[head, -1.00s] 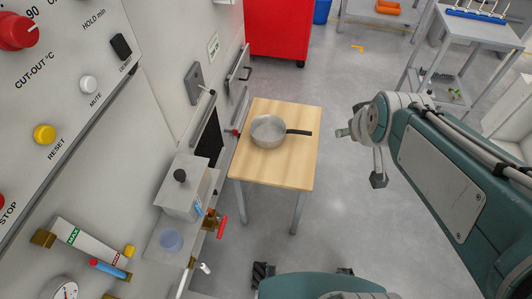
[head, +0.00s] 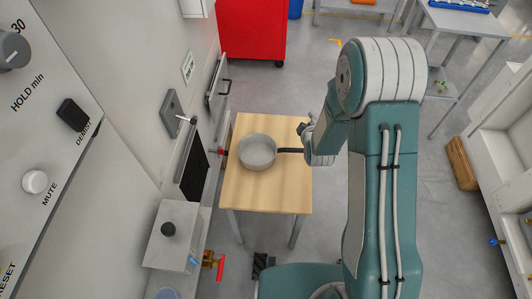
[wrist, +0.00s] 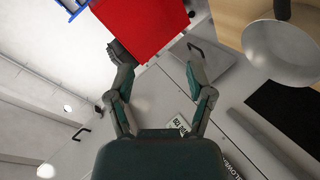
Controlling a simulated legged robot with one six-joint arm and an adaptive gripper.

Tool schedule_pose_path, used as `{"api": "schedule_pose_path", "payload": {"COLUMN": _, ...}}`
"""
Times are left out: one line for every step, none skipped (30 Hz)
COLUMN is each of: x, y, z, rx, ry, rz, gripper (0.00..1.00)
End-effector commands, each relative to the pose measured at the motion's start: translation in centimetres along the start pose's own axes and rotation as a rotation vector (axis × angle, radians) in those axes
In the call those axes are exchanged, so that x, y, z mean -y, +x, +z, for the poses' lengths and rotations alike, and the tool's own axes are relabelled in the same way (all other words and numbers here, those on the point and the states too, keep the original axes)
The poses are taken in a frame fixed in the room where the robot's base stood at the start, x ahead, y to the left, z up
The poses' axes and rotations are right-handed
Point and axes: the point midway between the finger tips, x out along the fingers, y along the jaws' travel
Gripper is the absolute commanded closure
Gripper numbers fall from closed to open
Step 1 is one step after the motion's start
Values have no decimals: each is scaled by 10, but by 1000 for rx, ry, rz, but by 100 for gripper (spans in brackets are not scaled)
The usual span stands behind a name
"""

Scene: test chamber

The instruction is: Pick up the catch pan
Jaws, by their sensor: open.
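The catch pan (head: 257,151) is a round grey metal pan with a dark handle (head: 290,150) pointing right. It sits upright on a small wooden table (head: 265,192). My gripper (head: 307,130) is at the table's right edge in the head view, by the handle's end, and partly hidden by my arm. In the wrist view my gripper (wrist: 156,58) is open, with nothing between its fingers. There the pan (wrist: 283,55) lies to the upper right, outside the fingers, and its handle (wrist: 282,9) runs out of the top edge.
The machine wall with a grey box (head: 172,235) and a red-handled valve (head: 220,267) stands close on the left. A red cabinet (head: 250,28) is behind the table. Shelving (head: 500,170) is at the right. The floor between is mostly clear.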

Motion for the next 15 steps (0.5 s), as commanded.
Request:
{"api": "schedule_pose_path", "payload": {"x": 20, "y": 8, "z": 7, "rx": -10, "ry": -41, "rz": 7, "gripper": 32}}
{"api": "schedule_pose_path", "payload": {"x": 29, "y": 12, "z": 10, "rx": -18, "ry": -68, "rz": 19, "gripper": 32}}
{"api": "schedule_pose_path", "payload": {"x": 40, "y": 16, "z": 14, "rx": -30, "ry": -103, "rz": 34, "gripper": 32}}
{"api": "schedule_pose_path", "payload": {"x": 49, "y": 19, "z": 17, "rx": -38, "ry": -129, "rz": 47, "gripper": 32}}
{"api": "schedule_pose_path", "payload": {"x": 58, "y": 22, "z": 20, "rx": -46, "ry": -155, "rz": 59, "gripper": 32}}
{"api": "schedule_pose_path", "payload": {"x": 71, "y": 24, "z": 25, "rx": -55, "ry": -190, "rz": 75, "gripper": 32}}
{"api": "schedule_pose_path", "payload": {"x": 80, "y": 25, "z": 28, "rx": -62, "ry": -215, "rz": 88, "gripper": 32}}
{"api": "schedule_pose_path", "payload": {"x": 90, "y": 26, "z": 32, "rx": -69, "ry": -241, "rz": 101, "gripper": 32}}
{"api": "schedule_pose_path", "payload": {"x": 102, "y": 27, "z": 37, "rx": -78, "ry": -275, "rz": 119, "gripper": 32}}
{"api": "schedule_pose_path", "payload": {"x": 112, "y": 27, "z": 41, "rx": -84, "ry": -301, "rz": 131, "gripper": 32}}
{"api": "schedule_pose_path", "payload": {"x": 121, "y": 26, "z": 44, "rx": -90, "ry": -326, "rz": 144, "gripper": 32}}
{"api": "schedule_pose_path", "payload": {"x": 132, "y": 25, "z": 49, "rx": -97, "ry": -358, "rz": 162, "gripper": 32}}
{"api": "schedule_pose_path", "payload": {"x": 140, "y": 24, "z": 52, "rx": -102, "ry": -380, "rz": 174, "gripper": 32}}
{"api": "schedule_pose_path", "payload": {"x": 148, "y": 22, "z": 56, "rx": -106, "ry": -401, "rz": 186, "gripper": 32}}
{"api": "schedule_pose_path", "payload": {"x": 156, "y": 20, "z": 59, "rx": -111, "ry": -426, "rz": 202, "gripper": 32}}
